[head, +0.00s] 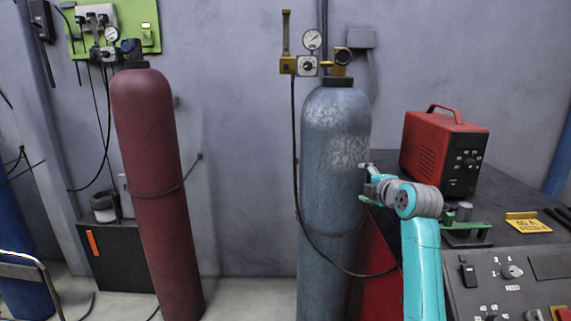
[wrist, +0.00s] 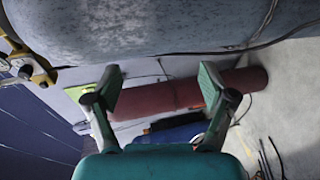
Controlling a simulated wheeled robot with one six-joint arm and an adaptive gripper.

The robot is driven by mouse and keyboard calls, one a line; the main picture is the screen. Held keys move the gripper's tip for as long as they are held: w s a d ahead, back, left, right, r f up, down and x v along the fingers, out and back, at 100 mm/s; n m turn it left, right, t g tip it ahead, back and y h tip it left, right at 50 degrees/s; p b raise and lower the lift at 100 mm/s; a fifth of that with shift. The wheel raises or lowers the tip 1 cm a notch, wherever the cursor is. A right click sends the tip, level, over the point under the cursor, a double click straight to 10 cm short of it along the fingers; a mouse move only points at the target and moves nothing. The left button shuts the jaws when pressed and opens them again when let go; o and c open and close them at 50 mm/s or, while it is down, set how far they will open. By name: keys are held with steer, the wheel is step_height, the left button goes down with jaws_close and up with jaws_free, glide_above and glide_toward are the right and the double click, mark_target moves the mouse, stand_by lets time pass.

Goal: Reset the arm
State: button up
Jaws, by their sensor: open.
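My gripper (head: 366,184) is in front of the right side of the grey-blue gas cylinder in the head view, at the end of my teal arm. In the wrist view my gripper (wrist: 160,88) has its two fingers wide apart, with nothing between them. No bracket can be made out in either view.
The grey-blue cylinder (head: 330,150) stands close to my gripper, with a gauge and a hose. A dark red cylinder (head: 150,170) stands to the left. A red machine (head: 440,150) sits on the dark bench (head: 400,108) at right. A control panel (head: 520,275) lies nearer.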

steer(key=s+a+f+m+h, duration=0.1)
steer(key=s+f+m, duration=0.2)
steer(key=s+f, duration=0.5)
steer(key=s+f+m, duration=0.2)
steer(key=s+f, duration=0.2)
steer(key=f, duration=0.8)
steer(key=s+a+f+m+h, duration=0.1)
steer(key=s+f+m, duration=0.2)
steer(key=s+f, duration=0.5)
steer(key=s+f+m, duration=0.3)
steer(key=s+f, duration=0.7)
steer(key=s+a+f+m+h, duration=0.1)
steer(key=s+m, duration=0.2)
steer(key=s, duration=0.9)
steer(key=s+f+m, duration=0.2)
steer(key=s, duration=1)
steer(key=s+r+m, duration=0.2)
steer(key=s+r, duration=0.3)
steer(key=s, duration=0.4)
steer(key=s+r+m, duration=0.2)
steer(key=s+r, duration=0.3)
steer(key=s, duration=0.4)
steer(key=shift+a, duration=0.4)
